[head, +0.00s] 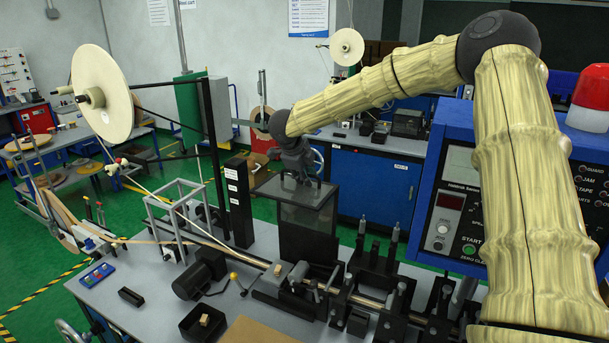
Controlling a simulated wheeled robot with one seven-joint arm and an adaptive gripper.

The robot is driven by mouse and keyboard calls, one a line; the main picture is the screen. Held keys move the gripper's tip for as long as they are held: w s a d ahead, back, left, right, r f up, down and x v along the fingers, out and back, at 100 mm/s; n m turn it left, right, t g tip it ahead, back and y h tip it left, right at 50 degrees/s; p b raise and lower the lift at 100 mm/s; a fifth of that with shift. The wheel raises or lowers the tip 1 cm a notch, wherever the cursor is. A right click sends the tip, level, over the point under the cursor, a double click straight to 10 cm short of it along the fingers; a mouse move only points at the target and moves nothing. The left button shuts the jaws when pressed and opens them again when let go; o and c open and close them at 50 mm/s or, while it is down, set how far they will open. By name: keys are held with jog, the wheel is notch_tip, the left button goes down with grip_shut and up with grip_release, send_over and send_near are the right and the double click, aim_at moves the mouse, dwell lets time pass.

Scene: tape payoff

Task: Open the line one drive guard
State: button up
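A dark, smoky see-through guard box (309,222) stands upright on the grey machine bench, behind the drive line. Its top panel (318,197) looks level and in place. I see no label marking it as line one. My gripper (300,183) points down over the top panel, close to it. Its dark fingers blend with the dark panel, so I cannot tell whether they touch it or are open or shut. Any handle there is hidden or too small to make out.
A blue control box (463,200) with a red beacon (592,98) stands close at right. A black labelled post (239,203) is just left of the guard. A large tape reel (101,92) is at upper left. A motor (200,274) and shafts crowd the bench front.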

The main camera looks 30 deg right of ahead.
jog(key=shift+a, duration=0.15)
jog(key=shift+a+r, duration=0.15)
jog(key=shift+r, duration=0.3)
jog(key=v, duration=1.1)
jog(key=shift+s+f, duration=0.15)
